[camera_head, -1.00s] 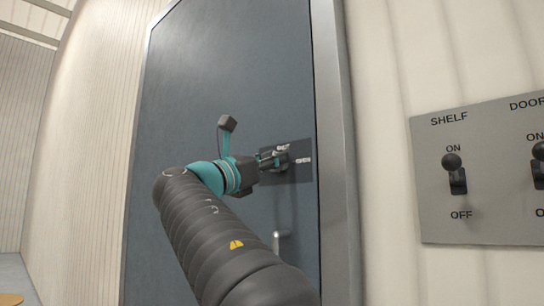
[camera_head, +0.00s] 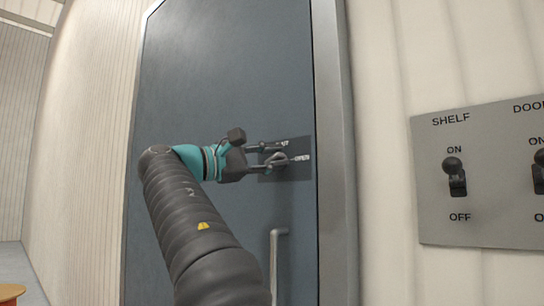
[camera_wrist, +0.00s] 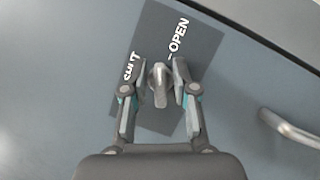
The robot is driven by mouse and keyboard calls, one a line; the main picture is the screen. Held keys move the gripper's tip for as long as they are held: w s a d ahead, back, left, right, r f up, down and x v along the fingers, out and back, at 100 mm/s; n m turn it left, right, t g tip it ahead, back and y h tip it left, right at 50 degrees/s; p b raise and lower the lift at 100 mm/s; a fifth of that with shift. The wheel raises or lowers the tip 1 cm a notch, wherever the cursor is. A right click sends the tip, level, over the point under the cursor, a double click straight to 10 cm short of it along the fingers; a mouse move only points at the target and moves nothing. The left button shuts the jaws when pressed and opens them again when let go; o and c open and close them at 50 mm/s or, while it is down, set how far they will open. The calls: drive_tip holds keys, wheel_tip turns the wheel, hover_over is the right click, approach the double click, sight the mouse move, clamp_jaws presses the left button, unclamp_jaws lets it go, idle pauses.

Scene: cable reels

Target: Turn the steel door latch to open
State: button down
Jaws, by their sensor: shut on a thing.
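The steel door latch (camera_wrist: 160,84) is a grey knob with a bar, on a dark plate (camera_wrist: 200,42) marked SHUT and OPEN. In the wrist view it stands between the two fingers of my gripper (camera_wrist: 160,80), its bar pointing down the picture. The fingers are shut on it, one on each side. In the head view my gripper (camera_head: 270,156) reaches the plate from the left, and the latch (camera_head: 277,157) is partly hidden by the fingers. The OPEN mark shows right of the fingers; the SHUT mark is partly covered.
The blue-grey door (camera_head: 220,75) stands in a steel frame (camera_head: 337,200). A bar handle (camera_head: 275,262) sits below the latch and also shows in the wrist view (camera_wrist: 290,128). A switch panel (camera_head: 485,210) with SHELF and DOOR levers is on the wall to the right.

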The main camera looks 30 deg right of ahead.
drive_tip(key=m+y, duration=0.1)
drive_tip(key=m, duration=0.3)
drive_tip(key=shift+f+m+g+y, duration=0.2)
drive_tip(key=shift+m+g+y, duration=0.1)
drive_tip(key=shift+m+y, duration=0.1)
idle(0.4)
drive_tip(key=c, duration=1.2)
unclamp_jaws()
